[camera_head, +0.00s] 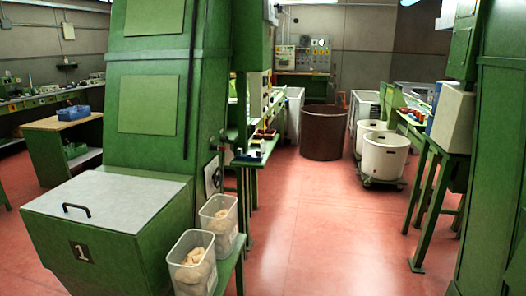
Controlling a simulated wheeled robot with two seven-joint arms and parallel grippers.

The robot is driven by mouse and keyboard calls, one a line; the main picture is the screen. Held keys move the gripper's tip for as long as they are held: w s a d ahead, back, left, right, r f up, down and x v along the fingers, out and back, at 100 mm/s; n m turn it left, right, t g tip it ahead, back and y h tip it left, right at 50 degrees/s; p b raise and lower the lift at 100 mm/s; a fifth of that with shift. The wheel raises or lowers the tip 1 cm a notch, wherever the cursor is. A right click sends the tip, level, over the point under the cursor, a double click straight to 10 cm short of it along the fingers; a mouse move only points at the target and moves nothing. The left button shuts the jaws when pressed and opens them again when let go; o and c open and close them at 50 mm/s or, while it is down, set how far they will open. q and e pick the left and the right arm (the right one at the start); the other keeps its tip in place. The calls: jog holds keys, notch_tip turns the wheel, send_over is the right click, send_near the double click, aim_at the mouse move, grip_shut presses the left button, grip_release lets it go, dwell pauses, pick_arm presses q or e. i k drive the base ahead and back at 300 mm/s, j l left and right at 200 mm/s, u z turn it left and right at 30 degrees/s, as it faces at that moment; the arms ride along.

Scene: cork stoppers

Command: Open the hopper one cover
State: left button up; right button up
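Hopper one (82,252) is a green metal box at the lower left, marked with a "1" plate on its front. Its grey-white flat cover (120,199) lies closed on top. A black handle (76,210) stands near the cover's left front edge. The tall green machine body (155,90) rises right behind the cover. Neither of my grippers shows in the head view.
Two clear bins (192,265) with pale contents stand on a ledge right of the hopper. A red floor aisle (320,225) is open to the right. White tubs (385,158), a brown barrel (322,132) and green machines border it.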

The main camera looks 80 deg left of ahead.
aim_at(119, 203)
jog(key=j+u, duration=0.1)
jog(key=u, duration=0.4)
jog(key=i+j+u, duration=0.1)
jog(key=u, duration=0.4)
jog(key=i+u, duration=0.15)
jog(key=u, duration=0.3)
jog(key=i+u, duration=0.1)
jog(key=u, duration=0.4)
jog(key=i+u, duration=0.15)
jog(key=u, duration=0.35)
jog(key=i+l+u, duration=1)
jog(key=l, duration=0.2)
jog(key=i+l+u, duration=0.25)
jog(key=l, duration=0.15)
jog(key=l+u, duration=0.2)
jog(key=l, duration=0.25)
jog(key=i+l, duration=0.1)
jog(key=l, duration=0.25)
jog(key=i+l, duration=0.15)
jog(key=l, duration=0.2)
jog(key=i+l, duration=0.1)
jog(key=l, duration=0.25)
jog(key=i+l, duration=0.1)
jog(key=l, duration=0.25)
jog(key=u, duration=1.85)
